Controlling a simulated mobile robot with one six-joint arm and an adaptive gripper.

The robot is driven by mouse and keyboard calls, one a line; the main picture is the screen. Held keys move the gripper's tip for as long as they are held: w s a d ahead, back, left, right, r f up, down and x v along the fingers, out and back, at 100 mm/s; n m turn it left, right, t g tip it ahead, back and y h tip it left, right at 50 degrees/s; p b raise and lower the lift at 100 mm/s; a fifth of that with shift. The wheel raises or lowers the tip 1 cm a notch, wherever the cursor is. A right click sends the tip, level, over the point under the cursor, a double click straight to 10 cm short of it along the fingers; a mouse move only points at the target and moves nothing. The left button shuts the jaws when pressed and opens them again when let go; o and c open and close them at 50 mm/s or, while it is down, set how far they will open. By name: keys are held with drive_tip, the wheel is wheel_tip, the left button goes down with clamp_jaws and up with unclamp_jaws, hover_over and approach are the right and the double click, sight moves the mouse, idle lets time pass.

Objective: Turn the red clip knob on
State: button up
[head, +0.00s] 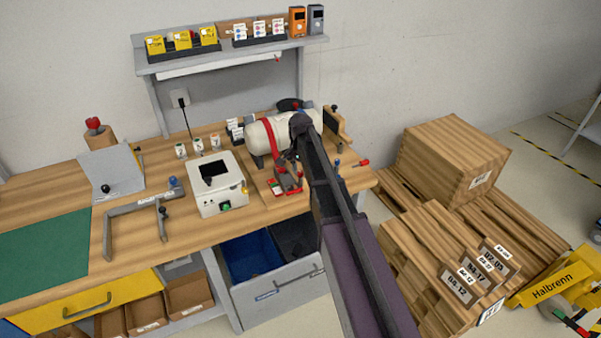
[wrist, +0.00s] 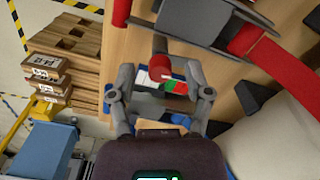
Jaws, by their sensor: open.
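In the wrist view, a red knob (wrist: 174,70) on a short grey stem stands over the wooden bench top. My gripper (wrist: 160,75) is open, with one finger on each side of the knob. Gaps show between the knob and both fingers, and I cannot see contact. A small white, green and red label lies behind the knob. In the head view, my arm's end is over the bench beside the white tank (head: 294,123), and the fingers and knob are hard to make out there.
The tank's red strap (head: 269,138) and a dark metal bracket lie close to my gripper. A white box with a black screen (head: 217,182) stands to the left on the bench. Wooden crates (head: 452,158) and pallets stand right of the bench.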

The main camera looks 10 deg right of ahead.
clamp_jaws()
